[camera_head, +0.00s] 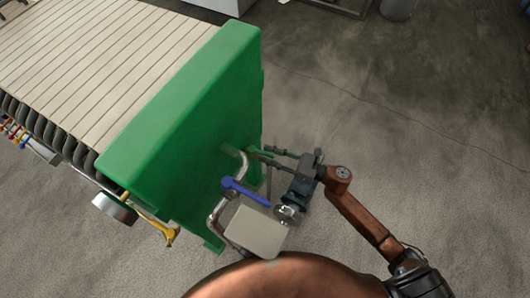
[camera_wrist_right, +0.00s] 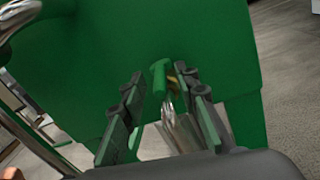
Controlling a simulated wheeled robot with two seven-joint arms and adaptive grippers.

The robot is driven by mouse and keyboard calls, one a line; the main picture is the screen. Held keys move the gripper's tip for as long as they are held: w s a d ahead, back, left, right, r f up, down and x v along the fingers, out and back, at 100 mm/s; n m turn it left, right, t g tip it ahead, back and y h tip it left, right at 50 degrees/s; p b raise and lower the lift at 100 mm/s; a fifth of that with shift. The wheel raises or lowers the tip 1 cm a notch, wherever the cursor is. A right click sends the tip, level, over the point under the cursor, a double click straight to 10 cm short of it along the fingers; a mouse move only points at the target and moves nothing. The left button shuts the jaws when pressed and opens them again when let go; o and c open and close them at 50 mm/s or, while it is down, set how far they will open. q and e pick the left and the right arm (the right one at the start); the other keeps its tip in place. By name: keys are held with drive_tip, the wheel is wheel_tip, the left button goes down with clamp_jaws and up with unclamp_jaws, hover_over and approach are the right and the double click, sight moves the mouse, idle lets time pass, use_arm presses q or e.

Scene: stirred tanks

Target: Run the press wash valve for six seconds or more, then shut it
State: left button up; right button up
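A valve with a green lever sits on a pipe at the right edge of the press's green end plate (camera_head: 185,115). The green lever (camera_wrist_right: 160,78) shows upright between my right gripper's fingers in the right wrist view. My right gripper (camera_head: 268,157) is open, its two fingers apart on either side of the lever, with gaps visible. A second valve lever, blue (camera_head: 245,192), lies on the pipework just left of my right gripper. Which lever is the press wash valve is not labelled. Water flow cannot be made out. My left gripper is out of view.
A beige square box (camera_head: 256,230) stands below the blue lever. Bent metal pipes (camera_head: 240,165) run along the plate. A yellow handle (camera_head: 158,228) and a round grey metal part (camera_head: 115,208) sit at the plate's lower left. The floor to the right is clear.

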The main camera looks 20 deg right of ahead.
drive_tip(key=shift+w+a, duration=0.4)
drive_tip(key=shift+a, duration=0.1)
drive_tip(key=shift+c, duration=0.7)
clamp_jaws()
